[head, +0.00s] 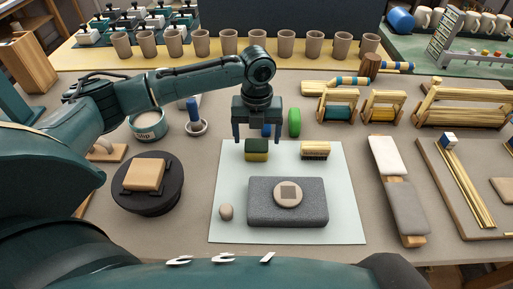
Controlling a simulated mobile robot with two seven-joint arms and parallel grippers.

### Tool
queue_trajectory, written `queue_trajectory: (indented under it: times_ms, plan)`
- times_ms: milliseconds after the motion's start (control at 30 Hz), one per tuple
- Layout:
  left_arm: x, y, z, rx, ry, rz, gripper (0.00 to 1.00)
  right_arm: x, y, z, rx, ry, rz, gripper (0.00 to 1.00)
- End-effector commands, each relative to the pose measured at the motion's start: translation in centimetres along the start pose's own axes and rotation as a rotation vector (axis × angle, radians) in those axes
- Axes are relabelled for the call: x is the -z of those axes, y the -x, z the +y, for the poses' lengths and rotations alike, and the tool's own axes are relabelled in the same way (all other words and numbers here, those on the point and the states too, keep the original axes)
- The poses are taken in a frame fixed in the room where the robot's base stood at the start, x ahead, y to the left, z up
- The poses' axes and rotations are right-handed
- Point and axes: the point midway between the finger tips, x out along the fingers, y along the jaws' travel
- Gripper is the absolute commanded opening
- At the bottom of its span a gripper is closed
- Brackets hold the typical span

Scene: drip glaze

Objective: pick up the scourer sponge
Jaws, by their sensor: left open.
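The scourer sponge (257,152) is a small block with a dark green top and a yellow lower part. It lies at the back left of a pale mat (232,195). My left gripper (257,138) points down above and slightly behind it, with its two fingers apart. The fingers appear not to touch the sponge, though the exact height gap is hard to tell. My right gripper is not in view.
A brush (315,151) lies right of the sponge. A grey slab (260,213) with a round disc (288,194) is in front. A green object (295,122) and a blue one (267,130) stand behind. Cups (201,43) line the back.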

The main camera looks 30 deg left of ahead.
Motion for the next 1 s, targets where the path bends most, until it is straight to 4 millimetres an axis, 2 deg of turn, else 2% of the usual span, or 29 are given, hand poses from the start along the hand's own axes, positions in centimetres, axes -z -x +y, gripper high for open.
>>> queue_trajectory:
  times_ms: [100,200,467,1000]
  plan:
    - [0.3,-1.8,0.1,-0.002,0.0,0.002,0.8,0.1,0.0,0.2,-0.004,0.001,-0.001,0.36]
    - [0.2,-2.6,0.1,-0.001,0.001,0.0,0.8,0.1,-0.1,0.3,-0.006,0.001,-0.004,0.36]
    - [0.2,-2.9,0.1,0.0,0.0,-0.001,0.8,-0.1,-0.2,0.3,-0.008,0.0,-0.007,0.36]
    - [0.2,-2.8,0.1,0.0,0.0,-0.001,0.36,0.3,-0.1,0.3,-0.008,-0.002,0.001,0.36]
